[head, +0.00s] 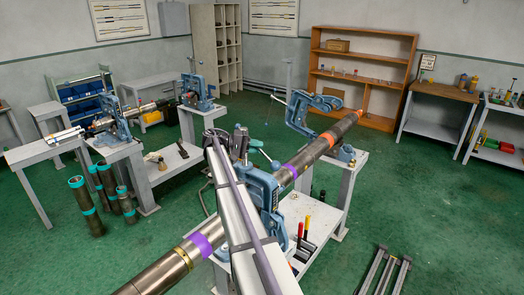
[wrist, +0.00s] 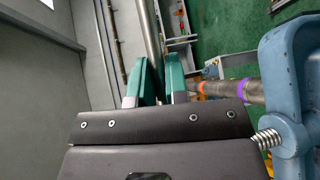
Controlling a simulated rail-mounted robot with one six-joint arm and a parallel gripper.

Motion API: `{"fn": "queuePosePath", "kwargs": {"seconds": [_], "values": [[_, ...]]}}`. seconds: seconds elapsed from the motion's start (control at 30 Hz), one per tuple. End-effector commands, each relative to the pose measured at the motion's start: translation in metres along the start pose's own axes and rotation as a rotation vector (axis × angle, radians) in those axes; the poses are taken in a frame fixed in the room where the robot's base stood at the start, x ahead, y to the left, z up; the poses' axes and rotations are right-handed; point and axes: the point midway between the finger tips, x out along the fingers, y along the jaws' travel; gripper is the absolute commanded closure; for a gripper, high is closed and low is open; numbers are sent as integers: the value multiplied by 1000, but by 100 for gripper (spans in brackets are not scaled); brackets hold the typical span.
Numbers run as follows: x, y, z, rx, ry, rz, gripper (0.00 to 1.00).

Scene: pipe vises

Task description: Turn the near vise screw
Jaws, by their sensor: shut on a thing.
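The near vise (head: 264,192) is blue and stands on a pale bench, partly hidden behind my arm in the head view. A long pipe (head: 318,148) with purple and orange bands runs through it. In the wrist view a blue vise body (wrist: 290,75) fills the right edge, with a threaded or spring-like part (wrist: 267,138) beside it. My gripper (wrist: 158,75) has green fingers, shut on a grey metal bar (wrist: 150,30), which looks like the screw handle. The bar runs up and away between the fingers. The grip's far side is hidden.
The far vise (head: 308,112) holds the same pipe farther back. Another bench with vises (head: 118,125) and upright pipes (head: 88,205) stand left.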

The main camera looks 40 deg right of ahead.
Motion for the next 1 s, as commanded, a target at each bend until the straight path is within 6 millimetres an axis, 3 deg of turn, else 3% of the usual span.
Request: {"fn": "queuePosePath", "kwargs": {"seconds": [0.4, 0.43, 0.67, 1.0], "values": [[-2, 2, -2, 3, -2, 6, 100], [-2, 2, -2, 3, -2, 6, 84], [-2, 1, -2, 2, -2, 3, 62], [-4, 11, -1, 1, -2, 2, 62]]}}
